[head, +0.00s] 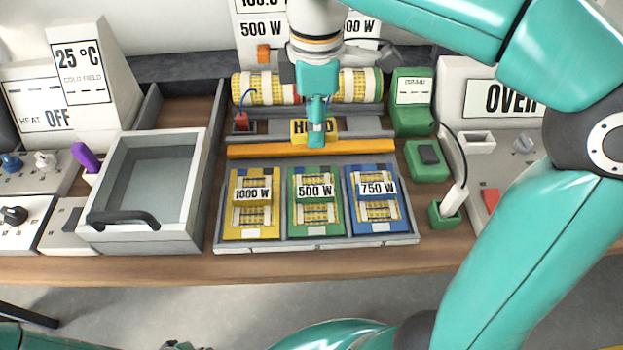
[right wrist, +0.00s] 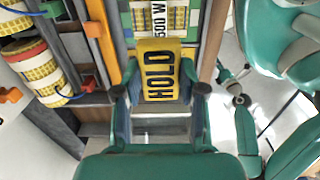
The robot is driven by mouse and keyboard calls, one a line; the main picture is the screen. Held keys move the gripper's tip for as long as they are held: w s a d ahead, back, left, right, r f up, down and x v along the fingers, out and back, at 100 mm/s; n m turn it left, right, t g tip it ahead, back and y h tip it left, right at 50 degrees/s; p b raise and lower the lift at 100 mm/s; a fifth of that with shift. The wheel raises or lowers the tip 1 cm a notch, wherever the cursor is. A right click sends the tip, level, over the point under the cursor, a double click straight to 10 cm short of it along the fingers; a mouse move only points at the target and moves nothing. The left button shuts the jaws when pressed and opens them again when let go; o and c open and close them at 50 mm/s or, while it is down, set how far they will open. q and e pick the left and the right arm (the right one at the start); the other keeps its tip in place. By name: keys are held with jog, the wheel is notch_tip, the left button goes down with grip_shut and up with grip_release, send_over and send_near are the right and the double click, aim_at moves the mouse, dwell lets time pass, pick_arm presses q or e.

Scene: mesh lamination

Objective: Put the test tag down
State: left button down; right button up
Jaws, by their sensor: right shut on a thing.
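The yellow tag marked HOLD (head: 299,129) is in front of the mesh roll, partly hidden behind my right gripper (head: 316,139). My right gripper points down and is shut on this tag. In the right wrist view the HOLD tag (right wrist: 158,72) lies between the two fingers of my right gripper (right wrist: 159,92), its lettering facing the camera. I cannot tell whether the tag touches the grey fixture below it.
An orange bar (head: 310,150) runs just in front of the tag. A tray (head: 318,245) holds yellow, green and blue panels marked 1000 W, 500 W and 750 W. The mesh roll (head: 265,88) lies behind. An open grey drawer (head: 150,236) stands left, a green block (head: 427,160) right.

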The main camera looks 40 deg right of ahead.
jog(key=b, duration=0.1)
send_over(315, 192)
notch_tip(315, 192, down, 10)
jog(key=shift+w+f, duration=0.1)
jog(key=shift+f, duration=0.15)
jog(key=shift+f+b, duration=0.45)
jog(key=shift+f, duration=2.2)
jog(key=o, duration=1.1)
jog(key=shift+f, duration=0.1)
notch_tip(315, 192, up, 12)
jog(key=shift+r+p, duration=0.15)
jog(key=shift+p, duration=0.7)
